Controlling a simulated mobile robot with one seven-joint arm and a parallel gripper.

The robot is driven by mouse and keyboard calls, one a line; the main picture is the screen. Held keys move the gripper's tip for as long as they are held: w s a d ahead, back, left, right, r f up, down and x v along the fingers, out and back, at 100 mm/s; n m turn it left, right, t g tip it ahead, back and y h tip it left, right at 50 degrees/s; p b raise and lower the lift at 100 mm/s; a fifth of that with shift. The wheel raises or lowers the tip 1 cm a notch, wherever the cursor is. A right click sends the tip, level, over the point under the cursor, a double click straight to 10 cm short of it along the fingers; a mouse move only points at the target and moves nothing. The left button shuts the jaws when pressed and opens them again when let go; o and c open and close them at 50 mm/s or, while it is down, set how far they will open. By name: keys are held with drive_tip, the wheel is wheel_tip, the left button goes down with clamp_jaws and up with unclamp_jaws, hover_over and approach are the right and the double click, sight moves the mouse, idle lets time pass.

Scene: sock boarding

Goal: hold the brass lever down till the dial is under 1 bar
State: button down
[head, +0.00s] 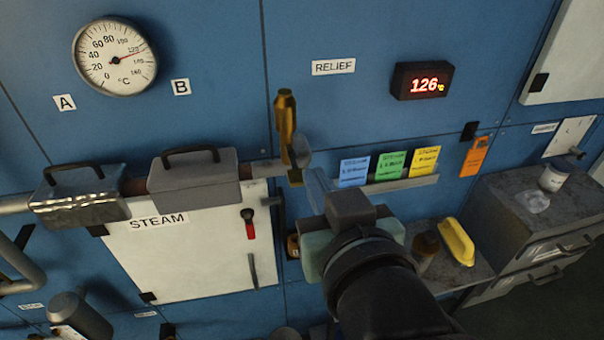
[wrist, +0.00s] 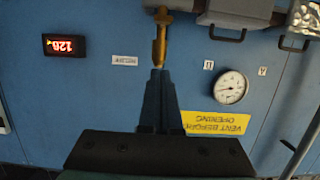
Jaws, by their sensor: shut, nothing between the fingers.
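The brass relief valve with its lever (head: 286,118) stands upright on the pipe below the RELIEF label. It also shows in the wrist view (wrist: 160,40). My gripper (head: 312,180) is shut and empty just right of and below the lever. In the wrist view my gripper (wrist: 158,74) has its fingertips at the end of the brass part; I cannot tell whether they touch. The round dial (head: 115,57) at the upper left is marked °C, with its red needle near 120. It also shows in the wrist view (wrist: 232,88). No dial marked in bar shows.
A red digital display (head: 423,80) reads about 126 °C. Grey pipe covers (head: 194,178) sit left of the lever. Coloured cards (head: 390,165) stand on a ledge to the right. A yellow brush-like object (head: 456,242) lies on the lower shelf. A yellow vent warning label (wrist: 216,122) is on the wall.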

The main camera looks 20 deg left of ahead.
drive_tip(key=p, duration=0.3)
hover_over(301, 176)
drive_tip(key=s, duration=0.2)
drive_tip(key=f, duration=0.2)
drive_tip(key=shift+d+f, duration=0.25)
drive_tip(key=shift+f, duration=0.8)
drive_tip(key=shift+d+f, duration=0.2)
drive_tip(key=shift+f, duration=0.85)
drive_tip(key=shift+s+f, duration=0.1)
drive_tip(key=shift+f+b, duration=0.2)
drive_tip(key=shift+b, duration=0.7)
